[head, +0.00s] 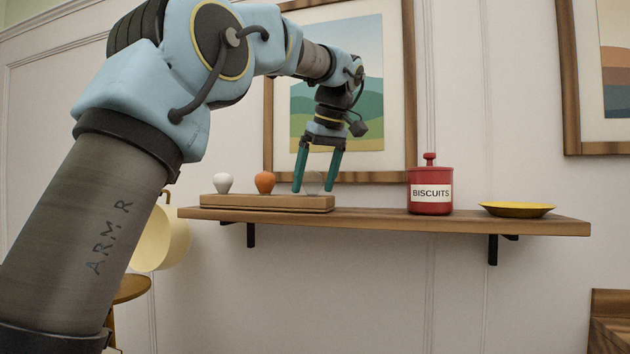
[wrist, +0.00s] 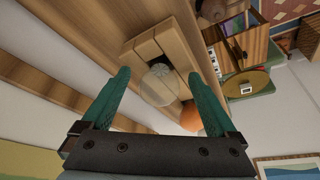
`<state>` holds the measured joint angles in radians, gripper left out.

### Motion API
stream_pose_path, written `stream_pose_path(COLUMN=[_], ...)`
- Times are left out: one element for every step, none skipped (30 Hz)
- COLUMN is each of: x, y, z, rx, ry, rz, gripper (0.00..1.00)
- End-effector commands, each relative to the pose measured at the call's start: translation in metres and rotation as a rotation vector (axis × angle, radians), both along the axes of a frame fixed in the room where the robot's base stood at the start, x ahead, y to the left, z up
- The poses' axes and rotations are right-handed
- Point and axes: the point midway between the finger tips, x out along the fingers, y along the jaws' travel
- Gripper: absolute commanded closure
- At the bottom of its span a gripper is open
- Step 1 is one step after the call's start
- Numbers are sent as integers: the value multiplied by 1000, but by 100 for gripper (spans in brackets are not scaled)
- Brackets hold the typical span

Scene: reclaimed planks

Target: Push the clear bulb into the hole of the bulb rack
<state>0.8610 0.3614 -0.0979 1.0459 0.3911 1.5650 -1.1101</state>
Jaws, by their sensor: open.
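The clear bulb (head: 314,182) is see-through and faint, at the right end of the wooden bulb rack (head: 270,206). My gripper (head: 314,189) points down over that end, with one green finger on each side of the bulb. In the wrist view, the clear bulb (wrist: 160,86) shows between the spread fingertips, with gaps on both sides. My gripper (wrist: 158,75) is open and holds nothing. I cannot tell how deep the bulb sits in its hole, as its base is hidden. An orange bulb (head: 264,181) and a white bulb (head: 223,182) stand upright farther left on the rack.
The rack stands on a wooden wall shelf (head: 380,220). A red biscuit jar (head: 430,192) and a yellow plate (head: 516,209) stand to its right. A framed picture (head: 395,110) hangs behind my gripper. The shelf is bare between rack and jar.

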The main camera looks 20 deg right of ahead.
Motion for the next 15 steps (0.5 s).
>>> stream_pose_path(x=[0, 0, 0, 0, 0, 0, -1, -1, -3, -4, -6, -8, -11, -13, -16], y=[0, 0, 0, 0, 0, 0, 0, -1, -1, -2, -2, -3, -4, -4, -5], z=[0, 0, 0, 0, 0, 1, 2, 4, 7, 11, 15, 21, 26, 32, 40], rx=[0, 0, 0, 0, 0, -1, -1, -1, -1, -2, -3, -2, -3, -3, -2], ry=[0, 0, 0, 0, 0, 0, 0, 0, 0, -1, -2, -1, -2, -2, -1], rz=[0, 0, 0, 0, 0, 0, 0, 0, 0, -1, -1, -2, -3, -3, -2], gripper=[7, 7, 7, 7, 7, 7, 7, 7, 7, 7, 7, 7, 7, 7, 7])
